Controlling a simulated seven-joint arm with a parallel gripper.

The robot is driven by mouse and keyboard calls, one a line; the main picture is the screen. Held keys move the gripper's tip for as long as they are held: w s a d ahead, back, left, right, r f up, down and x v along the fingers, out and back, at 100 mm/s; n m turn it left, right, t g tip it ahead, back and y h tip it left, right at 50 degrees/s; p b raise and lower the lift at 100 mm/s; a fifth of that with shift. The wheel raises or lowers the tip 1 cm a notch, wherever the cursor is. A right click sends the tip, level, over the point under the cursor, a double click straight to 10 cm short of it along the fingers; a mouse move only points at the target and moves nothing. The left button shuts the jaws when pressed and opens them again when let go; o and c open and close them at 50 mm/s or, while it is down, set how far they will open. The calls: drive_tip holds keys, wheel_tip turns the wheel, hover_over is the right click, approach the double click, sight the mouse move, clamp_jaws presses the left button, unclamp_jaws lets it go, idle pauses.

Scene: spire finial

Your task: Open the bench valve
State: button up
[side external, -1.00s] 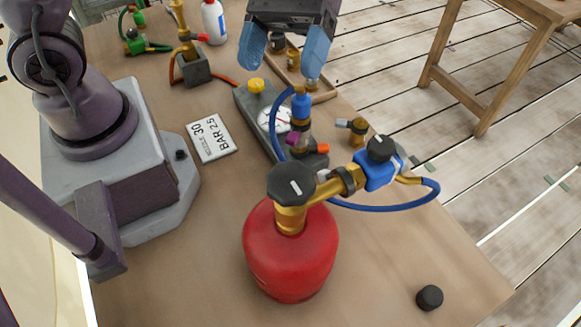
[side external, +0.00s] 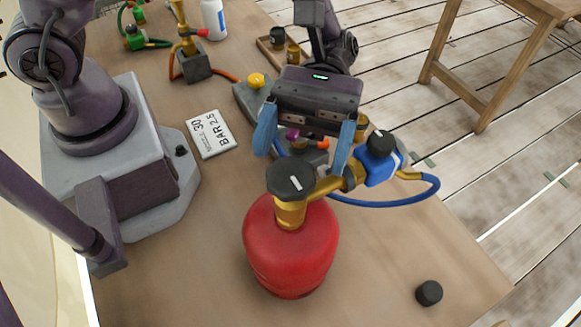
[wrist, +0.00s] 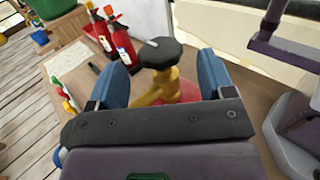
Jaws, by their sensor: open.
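A red gas cylinder (side external: 290,250) stands on the bench. A brass valve (side external: 291,213) with a black knob (side external: 291,180) bearing a white mark tops it. A brass pipe leads to a blue regulator (side external: 377,166) with its own black knob (side external: 381,142). Behind, a purple knob (side external: 292,134) and an orange-red part (side external: 323,144) are partly hidden by my gripper. No label says which is the bench valve. My gripper (side external: 300,160) is open and empty, just behind and above the cylinder knob. In the wrist view the cylinder knob (wrist: 160,52) appears between the fingers, apart from them.
A blue hose (side external: 400,208) loops from the regulator. A pressure card (side external: 211,134), a yellow button (side external: 256,80), a brass burner stand (side external: 192,66) and a tray (side external: 268,50) lie farther back. A loose black cap (side external: 428,293) sits front right. The bench front is mostly clear.

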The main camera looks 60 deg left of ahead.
sight(281, 160)
drive_tip(key=shift+x, duration=2.1)
drive_tip(key=shift+c, duration=0.4)
drive_tip(key=c, duration=0.8)
drive_tip(key=shift+c, duration=0.2)
drive_tip(key=shift+t, duration=0.3)
drive_tip(key=n+t+h, duration=0.3)
drive_tip(key=t, duration=0.1)
drive_tip(key=shift+n, duration=0.3)
drive_tip(key=shift+n+t+h, duration=0.5)
drive_tip(key=shift+n+t, duration=0.45)
drive_tip(key=shift+t, duration=0.45)
drive_tip(key=shift+n+t+h, duration=0.5)
drive_tip(key=shift+n+t, duration=0.45)
drive_tip(key=shift+t, duration=0.85)
